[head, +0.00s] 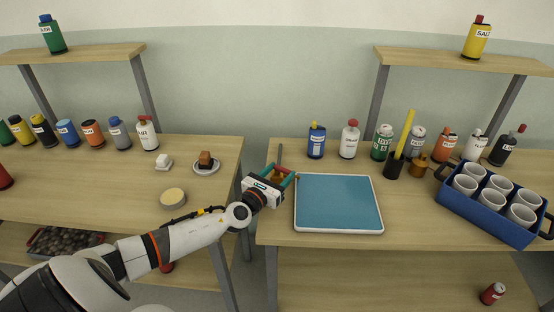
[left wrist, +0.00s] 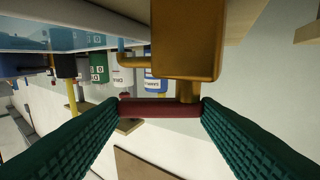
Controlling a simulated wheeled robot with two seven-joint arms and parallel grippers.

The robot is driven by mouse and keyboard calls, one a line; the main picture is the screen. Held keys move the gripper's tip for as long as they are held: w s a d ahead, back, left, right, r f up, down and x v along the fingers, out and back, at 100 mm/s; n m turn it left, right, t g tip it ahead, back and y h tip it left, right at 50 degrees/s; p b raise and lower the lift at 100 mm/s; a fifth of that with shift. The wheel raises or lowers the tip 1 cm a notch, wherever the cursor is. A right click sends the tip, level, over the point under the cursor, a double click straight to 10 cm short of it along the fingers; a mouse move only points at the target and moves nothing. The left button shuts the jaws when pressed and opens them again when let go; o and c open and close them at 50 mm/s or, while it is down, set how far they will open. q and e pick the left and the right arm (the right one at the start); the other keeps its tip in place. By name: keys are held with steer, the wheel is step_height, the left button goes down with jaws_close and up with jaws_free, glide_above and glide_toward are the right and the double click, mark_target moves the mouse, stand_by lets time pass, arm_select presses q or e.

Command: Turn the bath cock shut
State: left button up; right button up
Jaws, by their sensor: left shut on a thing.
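The bath cock shows in the left wrist view as a brass body (left wrist: 187,40) with a short stem and a dark red bar handle (left wrist: 160,108). The bar lies crosswise between the two teal fingers of my left gripper (left wrist: 160,110), with a fingertip against each end. In the head view my left gripper (head: 281,176) is at the left edge of the shallow bath (head: 338,203), a white-rimmed tray with a blue surface. There the fingers hide most of the cock; a little brass shows between them. My right gripper is not in view.
Bottles stand along the back, including a blue one (head: 316,141) and a white one (head: 349,139). A dark cup (head: 394,165) with a yellow stick stands right of the bath, then a blue crate (head: 487,213) of white cups. A gap separates the two tables.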

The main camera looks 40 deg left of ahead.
arm_select(q)
steer(key=y+p, duration=0.1)
steer(key=n+y+p, duration=0.2)
steer(key=shift+w+d+r, duration=0.25)
steer(key=shift+d+r, duration=0.05)
steer(key=y, duration=0.1)
steer(key=n+g+y+p, duration=0.1)
steer(key=shift+w+d+f+n+y, duration=0.1)
steer(key=shift+w+f+n+y, duration=0.05)
steer(key=shift+n+y, duration=0.15)
steer(key=shift+w+f+n+g+y, duration=0.15)
steer(key=shift+n+g+y, duration=0.25)
steer(key=shift+n+y, duration=0.25)
steer(key=shift+w+n+g+y, duration=0.1)
steer(key=shift+n+g+y, duration=0.35)
steer(key=shift+y, duration=0.4)
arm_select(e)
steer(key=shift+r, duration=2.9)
arm_select(q)
steer(key=shift+y, duration=0.3)
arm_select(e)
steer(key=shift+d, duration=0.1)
arm_select(q)
steer(key=o, duration=1)
